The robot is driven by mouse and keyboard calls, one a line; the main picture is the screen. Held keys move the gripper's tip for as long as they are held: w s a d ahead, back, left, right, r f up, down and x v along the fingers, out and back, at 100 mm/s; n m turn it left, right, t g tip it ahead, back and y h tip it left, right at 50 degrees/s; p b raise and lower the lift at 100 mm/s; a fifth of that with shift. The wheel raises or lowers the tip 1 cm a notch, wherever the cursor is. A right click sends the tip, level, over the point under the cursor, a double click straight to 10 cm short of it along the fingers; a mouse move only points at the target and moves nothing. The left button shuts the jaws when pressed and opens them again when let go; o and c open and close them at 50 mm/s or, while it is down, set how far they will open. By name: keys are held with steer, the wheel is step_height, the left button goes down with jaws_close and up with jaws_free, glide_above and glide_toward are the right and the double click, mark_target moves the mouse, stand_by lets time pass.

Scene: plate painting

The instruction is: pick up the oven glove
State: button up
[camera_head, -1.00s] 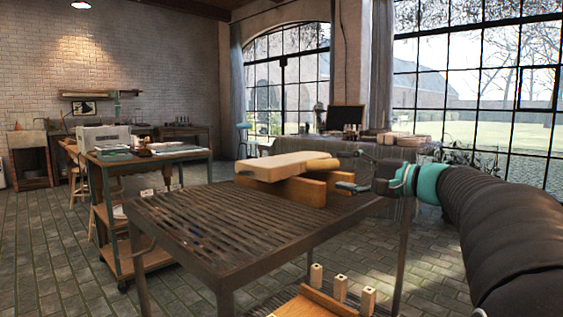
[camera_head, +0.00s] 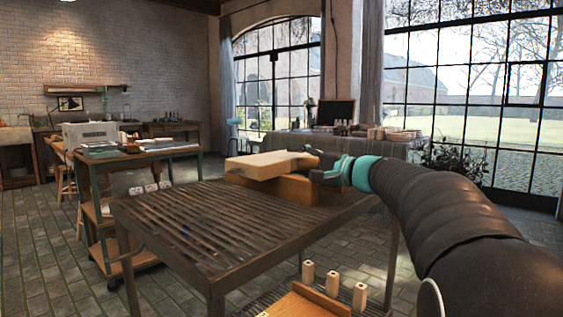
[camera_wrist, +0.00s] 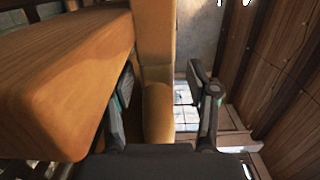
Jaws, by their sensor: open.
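A pale, flat, thick piece, seemingly the oven glove (camera_head: 262,165), lies on a wooden block (camera_head: 297,190) on the slatted table; its right end is partly hidden by my gripper. My gripper (camera_head: 320,166) is at that right end, reaching in from the right. In the wrist view my gripper (camera_wrist: 162,95) is open, one finger on each side of a tan, rounded piece (camera_wrist: 157,112), probably the glove's end. The left finger is close to it; a gap shows at the right finger. I cannot tell whether either touches.
The dark slatted table (camera_head: 190,225) is bare on its left and front. A wooden tray (camera_head: 310,302) with small pale blocks is below at the front. A work table (camera_head: 135,150) stands behind left. In the wrist view a large wooden shape (camera_wrist: 65,85) is close to the left finger.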

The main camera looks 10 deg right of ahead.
steer(key=x, duration=0.3)
steer(key=shift+w+a+f, duration=0.15)
jaws_close()
